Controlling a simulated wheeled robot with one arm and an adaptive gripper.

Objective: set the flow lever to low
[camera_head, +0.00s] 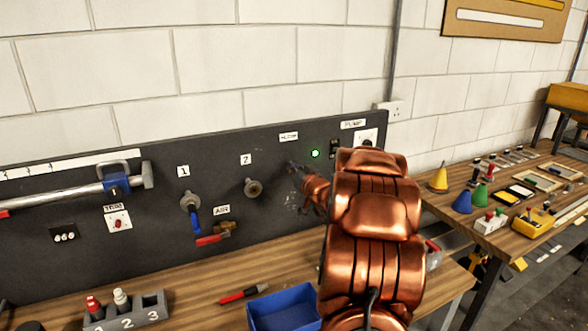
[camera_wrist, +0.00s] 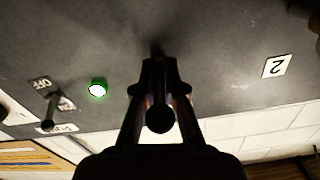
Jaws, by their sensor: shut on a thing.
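The flow lever is on the dark upright panel under a small white label that seems to read FLOW (camera_head: 289,136). In the head view my gripper (camera_head: 293,168) reaches the panel below this label and largely hides the lever. In the wrist view my gripper (camera_wrist: 160,78) is shut around the lever's shaft, and the dark round end of the flow lever (camera_wrist: 160,118) shows between the fingers. The lever's exact setting and any low mark cannot be made out.
A lit green lamp (camera_head: 315,153) and a black switch (camera_head: 335,147) sit right of the lever. Valve 2 (camera_head: 253,187) and a red-handled air valve (camera_head: 213,238) are to its left. A blue bin (camera_head: 284,309) stands on the bench below.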

